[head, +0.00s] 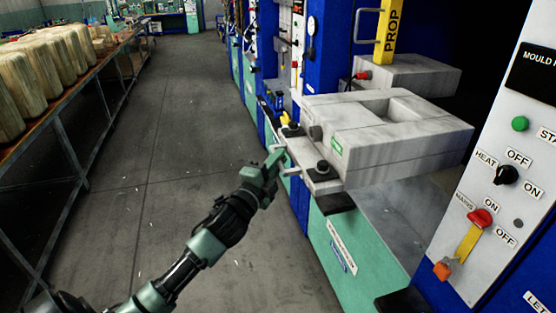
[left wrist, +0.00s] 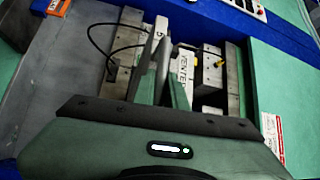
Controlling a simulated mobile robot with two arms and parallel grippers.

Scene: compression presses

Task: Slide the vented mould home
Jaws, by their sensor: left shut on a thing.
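The vented mould (head: 420,138) is a thick grey metal block with a square recess in its top and a green label on its front. It sits at the mouth of the blue press, its front part sticking out toward the aisle. A lower plate with black round knobs (head: 322,168) juts out at its front. My left gripper (head: 276,163) is shut on a pale bar handle (head: 290,171) at that front edge. In the left wrist view, the fingers (left wrist: 164,62) stand beside the white "VENTE" lettering (left wrist: 183,68), partly hiding the mould. My right gripper is out of view.
A yellow PROP post (head: 389,35) stands above a rear grey block (head: 410,74). A control panel (head: 515,150) with switches and a red-handled lever stands close on the right. A rack of pale blocks (head: 45,75) lines the left. The aisle floor (head: 170,140) is clear.

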